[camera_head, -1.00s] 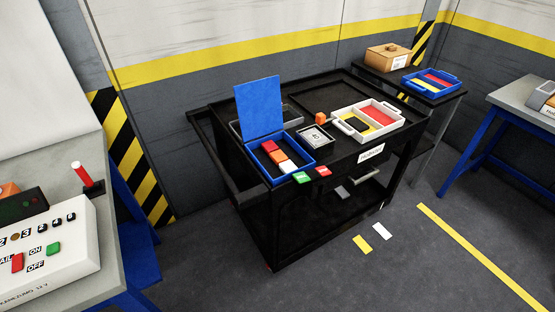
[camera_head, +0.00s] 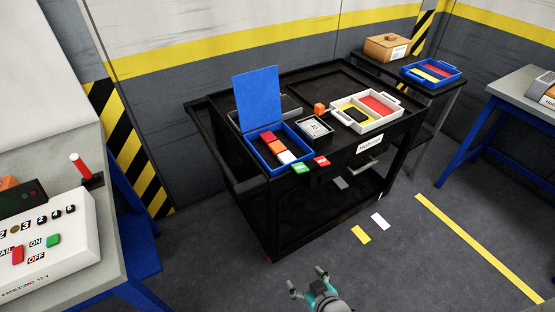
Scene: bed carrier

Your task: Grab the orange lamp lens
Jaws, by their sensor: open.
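An orange block (camera_head: 276,149) lies between a red piece (camera_head: 267,140) and a white piece (camera_head: 286,157) in the open blue box (camera_head: 312,158) on the black cart. Another orange piece (camera_head: 319,109) stands on the cart top, left of the white tray. I cannot tell which is the lamp lens. My gripper (camera_head: 306,278) is at the bottom of the view, over the floor in front of the cart. Its fingers are apart with nothing between them. It is well away from both orange pieces.
The black cart (camera_head: 325,82) also bears a white tray (camera_head: 392,119) and a small dark box (camera_head: 314,127). The blue lid (camera_head: 257,99) stands upright behind the blue box. A grey table (camera_head: 88,170) is left.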

